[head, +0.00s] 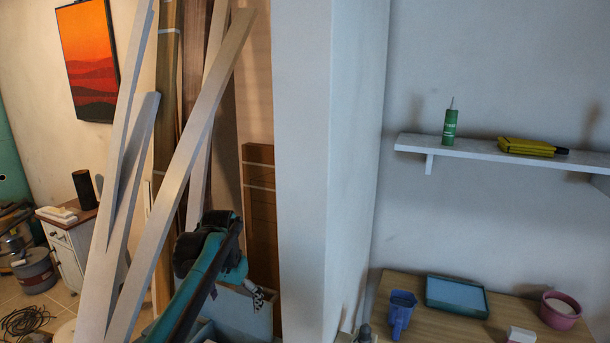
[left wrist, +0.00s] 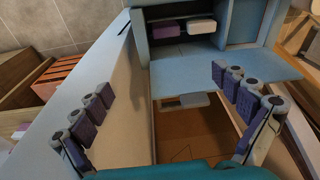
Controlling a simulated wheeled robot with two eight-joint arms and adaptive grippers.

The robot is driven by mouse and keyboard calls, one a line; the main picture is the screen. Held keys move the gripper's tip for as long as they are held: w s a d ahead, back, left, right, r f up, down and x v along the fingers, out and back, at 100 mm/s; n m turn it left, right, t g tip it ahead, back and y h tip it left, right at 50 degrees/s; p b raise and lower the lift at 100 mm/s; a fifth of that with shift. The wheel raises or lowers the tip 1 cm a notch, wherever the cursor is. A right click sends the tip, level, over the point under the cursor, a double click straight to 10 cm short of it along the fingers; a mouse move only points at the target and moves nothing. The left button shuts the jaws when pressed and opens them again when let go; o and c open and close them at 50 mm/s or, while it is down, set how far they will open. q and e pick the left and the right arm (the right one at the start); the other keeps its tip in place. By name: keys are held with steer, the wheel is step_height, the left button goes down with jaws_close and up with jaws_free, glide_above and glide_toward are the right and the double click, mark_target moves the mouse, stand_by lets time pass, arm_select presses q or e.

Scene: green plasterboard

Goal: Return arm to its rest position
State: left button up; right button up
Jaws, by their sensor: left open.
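My left arm (head: 205,275), teal and black, rises from the bottom of the head view in front of the leaning boards. Its gripper (head: 258,297) shows only in small part, at the end of the arm by a light blue cabinet. In the left wrist view my left gripper (left wrist: 165,115) is open. Its two padded fingers are wide apart, with nothing held between them. My right gripper is not in view.
Long boards (head: 190,150) lean beside a wall pillar (head: 300,150). A light blue unit (left wrist: 230,65) with a compartment lies close beyond the fingers. At right, a shelf (head: 480,150) hangs above a wooden table (head: 425,325) holding a blue jug (head: 400,312), tray and pink pot.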

arm_select(q)
steer(key=s+f+n+t+b, duration=0.1)
steer(key=s+f+b, duration=0.1)
steer(key=s+f, duration=0.3)
steer(key=s+f+n+t+b, duration=0.1)
steer(key=s+f, duration=0.4)
steer(key=s, duration=0.7)
steer(key=s+f+n+t+b, duration=0.1)
steer(key=s+f+t+b, duration=0.2)
steer(key=s, duration=0.6)
step_height(320, 180, down, 3)
steer(key=shift+s+r+b, duration=0.2)
steer(key=shift+s+b, duration=0.1)
steer(key=shift+b, duration=0.5)
steer(key=shift+a, duration=0.1)
stand_by(4.3)
